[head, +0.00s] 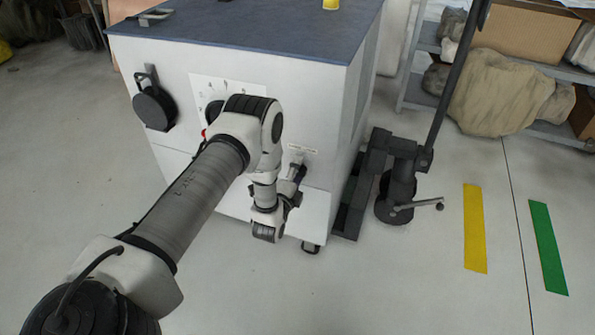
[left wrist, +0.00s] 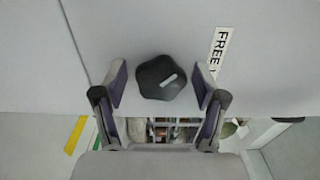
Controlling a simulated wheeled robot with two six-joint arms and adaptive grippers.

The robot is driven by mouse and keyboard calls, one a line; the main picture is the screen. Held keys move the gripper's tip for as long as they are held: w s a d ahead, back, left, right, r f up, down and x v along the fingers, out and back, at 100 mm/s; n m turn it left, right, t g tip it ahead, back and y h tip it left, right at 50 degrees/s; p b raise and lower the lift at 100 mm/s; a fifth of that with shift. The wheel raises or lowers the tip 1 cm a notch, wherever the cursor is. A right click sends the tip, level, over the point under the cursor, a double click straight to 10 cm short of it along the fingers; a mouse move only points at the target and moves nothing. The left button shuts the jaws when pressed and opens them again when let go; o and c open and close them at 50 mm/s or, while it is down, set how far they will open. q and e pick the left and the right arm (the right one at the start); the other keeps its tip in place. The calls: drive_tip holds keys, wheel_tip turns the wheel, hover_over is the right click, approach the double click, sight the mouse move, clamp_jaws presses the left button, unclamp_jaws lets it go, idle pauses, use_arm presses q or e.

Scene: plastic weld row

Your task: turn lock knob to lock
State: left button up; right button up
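The lock knob (left wrist: 153,84), dark and lobed with a white pointer mark, shows on the pale cabinet panel in the left wrist view. Its mark points to the right and slightly up in that picture, towards a white label (left wrist: 219,50) reading "FREE". My left gripper (left wrist: 160,82) is open, one finger on each side of the knob with visible gaps. In the head view my left gripper (head: 298,174) is at the lower right of the cabinet front, below the label (head: 302,149); the knob is hidden there. My right gripper is not in view.
The white cabinet (head: 330,110) has a blue-grey top (head: 270,25) and a black round part (head: 154,107) on its front. A dark stand (head: 397,195) is at its right. Shelves (head: 500,60) stand behind. The floor in front is clear, with yellow and green strips.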

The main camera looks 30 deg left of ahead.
use_arm(q)
drive_tip(key=v, duration=0.7)
drive_tip(key=shift+s, duration=0.25)
idle(0.3)
drive_tip(key=s+d+f+n+g+h, duration=0.25)
drive_tip(key=s+d+f+g, duration=0.3)
drive_tip(key=d, duration=0.45)
drive_tip(key=s+d+f+n+g+h, duration=0.1)
drive_tip(key=s+f+n+g, duration=0.2)
drive_tip(key=s+n+g, duration=0.65)
drive_tip(key=s+d+f+n+g+h, duration=0.1)
drive_tip(key=s+d+f+n+g, duration=0.2)
drive_tip(key=s, duration=1.2)
wheel_tip(320, 180, up, 23)
drive_tip(key=a+p, duration=0.1)
drive_tip(key=p, duration=2.1)
drive_tip(key=shift+a+n, duration=0.2)
drive_tip(key=shift+n, duration=0.2)
